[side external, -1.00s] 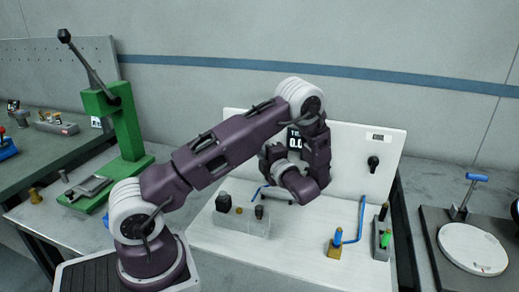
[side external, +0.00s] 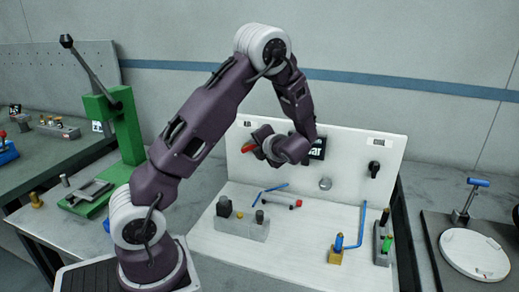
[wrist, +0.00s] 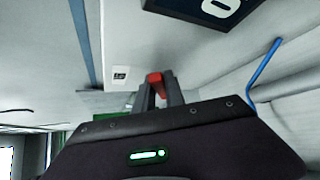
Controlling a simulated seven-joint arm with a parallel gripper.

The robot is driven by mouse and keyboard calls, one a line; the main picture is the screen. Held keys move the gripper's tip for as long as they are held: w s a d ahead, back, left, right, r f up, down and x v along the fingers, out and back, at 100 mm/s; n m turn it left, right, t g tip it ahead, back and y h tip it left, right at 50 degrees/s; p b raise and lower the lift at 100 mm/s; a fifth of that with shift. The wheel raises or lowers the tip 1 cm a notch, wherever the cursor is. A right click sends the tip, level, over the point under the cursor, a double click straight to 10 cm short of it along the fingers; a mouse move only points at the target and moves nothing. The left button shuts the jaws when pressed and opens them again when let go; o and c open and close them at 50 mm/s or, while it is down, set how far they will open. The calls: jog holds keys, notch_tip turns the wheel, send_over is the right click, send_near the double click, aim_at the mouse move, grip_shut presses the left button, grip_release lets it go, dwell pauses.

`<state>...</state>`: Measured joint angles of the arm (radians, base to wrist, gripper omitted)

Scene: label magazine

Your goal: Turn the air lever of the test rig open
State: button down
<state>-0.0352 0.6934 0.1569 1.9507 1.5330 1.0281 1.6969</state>
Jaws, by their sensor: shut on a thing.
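The red lever (side external: 248,147), which I take to be the air lever, shows at the left part of the white upright panel (side external: 352,150) of the rig. My gripper (wrist: 160,86) is shut on the red lever, which shows between its two fingers in the wrist view (wrist: 155,79). In the side view my wrist and gripper hide part of the lever and its pivot. I cannot tell the lever's exact angle.
A dark display (side external: 317,149) and a black knob (side external: 374,168) are on the panel. Blue tubing (side external: 362,220), a grey block (side external: 242,226) and a brass fitting (side external: 336,256) are on the white base below. A green press (side external: 122,125) stands at left.

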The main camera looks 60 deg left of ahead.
jog(key=shift+s+a+r+n+t+h, duration=0.2)
jog(key=shift+r+n+h, duration=0.1)
jog(key=shift+n+h, duration=0.15)
jog(key=shift+s+a+r+n+t+h, duration=0.2)
jog(key=shift+r+n+h, duration=0.15)
jog(key=shift+h, duration=0.2)
jog(key=shift+s+a+r+n+t+h, duration=0.25)
jog(key=shift+n+t+h, duration=0.2)
jog(key=shift+h, duration=0.15)
jog(key=shift+s+a+r+n+t+h, duration=0.15)
jog(key=shift+s+a+n+t+h, duration=0.1)
jog(key=shift+n+t+h, duration=0.25)
jog(key=shift+s+a+r+n+t+h, duration=0.2)
jog(key=shift+s+a+n+t+h, duration=0.4)
jog(key=shift+h, duration=0.3)
jog(key=shift+s+a+n+t+h, duration=0.15)
jog(key=shift+s+n+t+h, duration=0.1)
jog(key=shift+t+h, duration=0.35)
jog(key=c, duration=1.4)
grip_release()
jog(key=shift+w, duration=0.15)
